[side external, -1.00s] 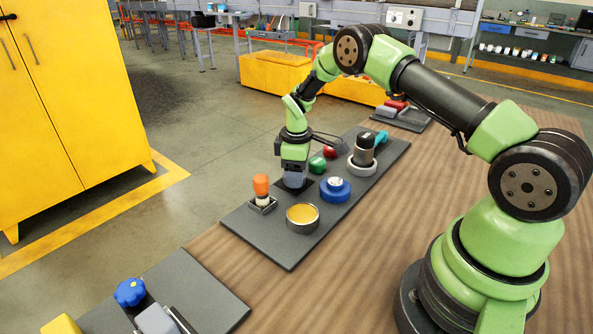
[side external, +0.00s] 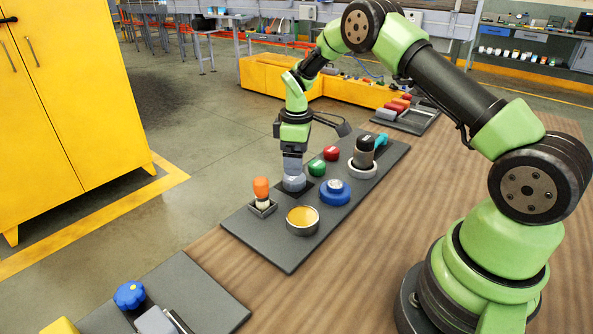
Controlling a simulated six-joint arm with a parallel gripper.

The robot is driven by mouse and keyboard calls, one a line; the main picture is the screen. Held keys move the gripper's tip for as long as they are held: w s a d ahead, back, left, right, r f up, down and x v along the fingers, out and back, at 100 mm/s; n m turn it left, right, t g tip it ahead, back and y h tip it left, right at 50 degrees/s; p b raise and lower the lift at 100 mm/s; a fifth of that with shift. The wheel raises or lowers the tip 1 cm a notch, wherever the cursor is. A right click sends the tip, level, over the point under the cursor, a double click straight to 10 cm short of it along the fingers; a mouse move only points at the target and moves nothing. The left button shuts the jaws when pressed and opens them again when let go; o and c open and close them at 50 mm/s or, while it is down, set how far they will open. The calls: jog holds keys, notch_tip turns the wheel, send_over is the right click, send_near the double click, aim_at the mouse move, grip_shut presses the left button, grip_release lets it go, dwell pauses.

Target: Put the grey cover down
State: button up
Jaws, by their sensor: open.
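The grey cover (side external: 294,183) is a small round grey piece. It sits on a dark square patch of the grey board (side external: 262,237), between the orange-topped brush and the green knob. My gripper (side external: 293,172) is directly above the cover, pointing down, with its jaws open. The fingertips are at or just above the top of the cover; I cannot tell if they touch it.
Around the cover stand an orange-handled brush (side external: 262,195), a round tin with yellow contents (side external: 302,219), a blue round part (side external: 335,190), a green knob (side external: 317,167), a red knob (side external: 332,153) and a black cylinder in a white ring (side external: 363,155). Bare wood table (side external: 400,220) lies to the right.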

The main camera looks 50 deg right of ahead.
notch_tip(320, 180, up, 7)
notch_tip(320, 180, up, 7)
jog(key=m+t, duration=0.1)
jog(key=m, duration=0.1)
send_over(296, 178)
jog(key=s+a, duration=0.2)
jog(key=a, duration=0.1)
jog(key=s+a+r+m+t, duration=0.2)
jog(key=s+a+r+m, duration=0.15)
jog(key=s+r, duration=0.4)
jog(key=s+a+r+m+t+y, duration=0.1)
jog(key=s+a+m+t, duration=0.1)
jog(key=s, duration=0.5)
jog(key=s+a+r+m+t+y, duration=0.1)
jog(key=s+a, duration=0.3)
jog(key=s, duration=0.4)
jog(key=shift+s+a+r+m+t, duration=0.25)
jog(key=shift+m+t, duration=0.25)
jog(key=shift+m, duration=0.25)
